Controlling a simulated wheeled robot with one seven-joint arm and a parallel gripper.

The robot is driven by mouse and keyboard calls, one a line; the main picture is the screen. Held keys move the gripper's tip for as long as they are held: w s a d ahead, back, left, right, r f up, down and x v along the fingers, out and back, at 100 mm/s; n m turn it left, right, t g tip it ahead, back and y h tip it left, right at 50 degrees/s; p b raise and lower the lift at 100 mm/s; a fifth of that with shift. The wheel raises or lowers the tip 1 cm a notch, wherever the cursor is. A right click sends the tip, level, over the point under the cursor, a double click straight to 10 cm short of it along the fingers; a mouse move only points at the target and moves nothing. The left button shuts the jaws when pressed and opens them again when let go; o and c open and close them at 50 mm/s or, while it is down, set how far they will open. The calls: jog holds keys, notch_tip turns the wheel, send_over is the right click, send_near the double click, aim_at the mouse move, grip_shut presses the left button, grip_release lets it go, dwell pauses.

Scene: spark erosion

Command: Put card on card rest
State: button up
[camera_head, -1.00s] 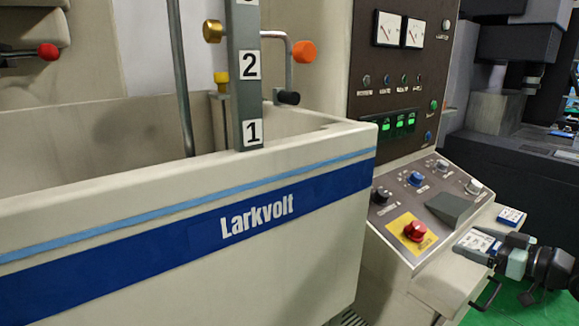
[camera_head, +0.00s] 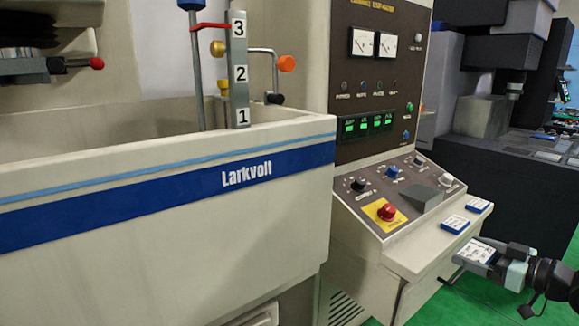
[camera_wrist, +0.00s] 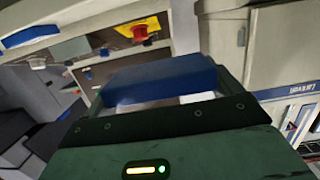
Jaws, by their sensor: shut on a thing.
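My gripper (camera_head: 492,252) is at the lower right of the head view, shut on a white card with a blue edge (camera_head: 474,250). In the wrist view the blue edge of this card (camera_wrist: 160,80) spans the dark green jaws, and most of its face is hidden. The card is held in front of the console's ledge, apart from it. A grey wedge (camera_head: 422,197), which looks like the card rest, stands on the sloping console panel with nothing on it. It is up and left of my gripper.
Two more blue-and-white cards (camera_head: 455,223) (camera_head: 479,205) lie on the pale ledge (camera_head: 420,247). A red stop button (camera_head: 387,212) on yellow and several knobs stand beside the wedge. The Larkvolt tank (camera_head: 170,230) fills the left. A handle sticks out below the ledge.

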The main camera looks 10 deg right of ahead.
jog(key=w+a+f+m+h, duration=0.1)
jog(key=a+f+m+h, duration=0.1)
jog(key=a+f, duration=0.7)
jog(key=w+a+f+m+t+h, duration=0.1)
jog(key=a+f+h, duration=0.3)
jog(key=a+f, duration=0.6)
jog(key=shift+w+a+m, duration=0.5)
jog(key=shift+a+m, duration=0.3)
jog(key=shift+a, duration=0.4)
